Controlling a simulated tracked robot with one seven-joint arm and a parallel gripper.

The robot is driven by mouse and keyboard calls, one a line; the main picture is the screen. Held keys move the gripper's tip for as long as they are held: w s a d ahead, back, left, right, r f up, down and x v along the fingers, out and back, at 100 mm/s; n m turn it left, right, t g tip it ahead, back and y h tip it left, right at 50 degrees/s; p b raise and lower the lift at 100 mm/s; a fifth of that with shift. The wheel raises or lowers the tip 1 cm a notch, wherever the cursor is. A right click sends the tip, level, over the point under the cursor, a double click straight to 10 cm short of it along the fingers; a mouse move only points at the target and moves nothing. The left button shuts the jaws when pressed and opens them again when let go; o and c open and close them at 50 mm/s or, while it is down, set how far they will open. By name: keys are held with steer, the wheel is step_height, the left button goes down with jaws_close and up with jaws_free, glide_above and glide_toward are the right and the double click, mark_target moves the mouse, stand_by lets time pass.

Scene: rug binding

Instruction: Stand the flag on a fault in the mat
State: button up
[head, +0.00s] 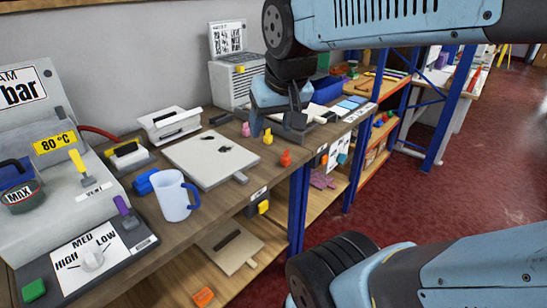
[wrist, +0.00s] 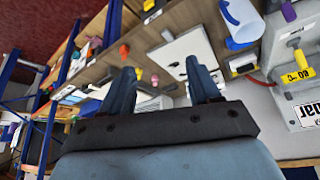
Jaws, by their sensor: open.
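A pale flat mat (head: 207,168) with two dark marks on it lies on the wooden bench, with a grey tab at its front corner. It also shows in the wrist view (wrist: 181,54). Small upright pieces stand to its right: a pink one (head: 246,130), a yellow one (head: 268,136) and an orange one (head: 286,158). I cannot tell which is the flag. In the wrist view the orange piece (wrist: 124,51) and pink piece (wrist: 155,80) are near my left finger. My gripper (head: 277,127) is open and empty above the bench, right of the mat.
A blue-white mug (head: 174,197) and a blue object stand left of the mat's front. A control panel (head: 90,254) with a dial fills the left. A white device (head: 169,124) stands behind the mat. Blue rack posts (head: 298,205) and a lower shelf lie right and below.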

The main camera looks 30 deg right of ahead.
steer(key=w+d+f+m+g+h, duration=0.1)
steer(key=w+d+f+m, duration=0.15)
steer(key=w, duration=0.35)
steer(key=w+d+f+m+g+h, duration=0.1)
steer(key=w+d+f+m, duration=0.1)
steer(key=w+d+m, duration=0.3)
steer(key=m+g+h, duration=0.2)
steer(key=m, duration=0.3)
glide_toward(285, 157)
steer(key=x, duration=0.4)
steer(key=shift+w+a, duration=0.15)
steer(key=shift+w, duration=0.05)
steer(key=shift+s+x, duration=0.15)
steer(key=shift+x, duration=1.25)
steer(key=shift+s+x, duration=0.2)
steer(key=shift+x, duration=1.15)
steer(key=shift+w, duration=0.1)
steer(key=shift+c, duration=0.2)
steer(key=c, duration=1.1)
